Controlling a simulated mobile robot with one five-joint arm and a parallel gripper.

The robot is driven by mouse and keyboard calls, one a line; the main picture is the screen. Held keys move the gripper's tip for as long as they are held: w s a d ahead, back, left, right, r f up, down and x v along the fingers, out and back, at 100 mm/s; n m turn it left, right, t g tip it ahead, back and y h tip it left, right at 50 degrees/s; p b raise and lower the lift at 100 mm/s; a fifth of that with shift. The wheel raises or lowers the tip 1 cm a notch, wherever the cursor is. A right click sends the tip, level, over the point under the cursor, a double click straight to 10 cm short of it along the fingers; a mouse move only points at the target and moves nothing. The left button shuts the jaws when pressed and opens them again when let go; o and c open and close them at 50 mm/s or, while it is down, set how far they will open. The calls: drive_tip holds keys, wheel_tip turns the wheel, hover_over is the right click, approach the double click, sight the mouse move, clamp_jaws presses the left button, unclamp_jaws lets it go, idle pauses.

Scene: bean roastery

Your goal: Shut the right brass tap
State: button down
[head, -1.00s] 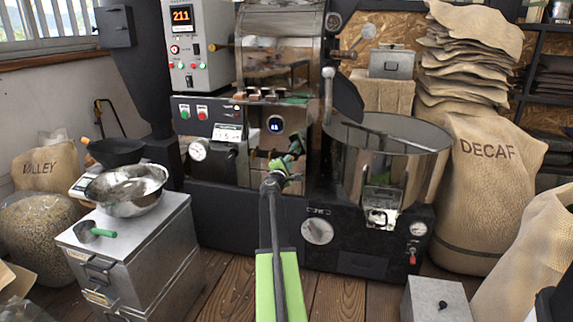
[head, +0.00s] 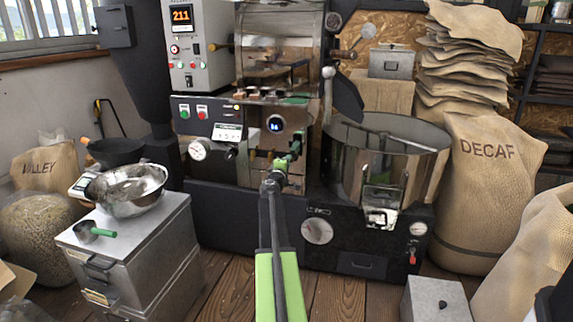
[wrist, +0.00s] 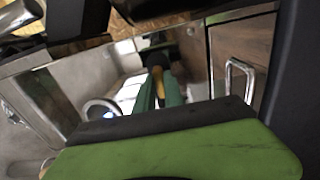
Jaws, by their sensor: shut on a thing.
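My gripper (head: 293,151) is at the front panel of the roasting machine, below and right of the small round blue-lit display. Its green fingers also show in the wrist view (wrist: 160,93). They are shut on a small brass-coloured piece with a dark end, the right brass tap (wrist: 157,66). In the head view the gripper and wrist cover most of the tap, so its handle angle cannot be told. The steel panel behind it mirrors the scene.
A round steel cooling drum (head: 392,165) stands close to the right of my gripper. A steel bowl (head: 127,185) sits on a metal cabinet (head: 140,245) at the left. A sack marked DECAF (head: 488,190) stands at the right. Some wooden floor shows in front.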

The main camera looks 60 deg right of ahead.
drive_tip(key=shift+s, duration=0.1)
drive_tip(key=c, duration=1.4)
unclamp_jaws()
drive_tip(key=shift+c, duration=0.2)
drive_tip(key=v, duration=1.7)
drive_tip(key=shift+a, duration=0.2)
